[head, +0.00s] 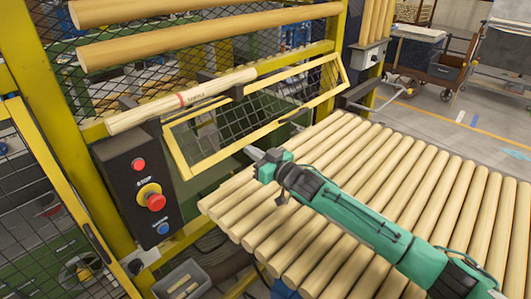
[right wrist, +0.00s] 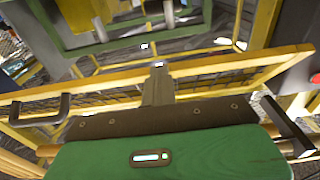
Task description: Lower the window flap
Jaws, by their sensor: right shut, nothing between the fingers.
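The window flap (head: 187,150) is a yellow frame with dark mesh, set in the yellow machine guard in the head view. It slants, with its lower edge out toward the row of wooden rods. My right gripper (head: 251,154) is shut and empty, close to the flap's lower edge from the right. In the right wrist view the shut fingertips (right wrist: 158,70) overlap a long yellow bar of the flap (right wrist: 225,66). I cannot tell whether they touch it. A dark handle (right wrist: 40,120) shows at the left there. My left gripper is not in view.
A dark control box (head: 140,185) with red and blue buttons stands left of the flap. A marked wooden rod (head: 180,102) lies above the flap. A bed of several wooden rods (head: 335,160) lies under my right arm. A grey bin (head: 182,280) is at the bottom.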

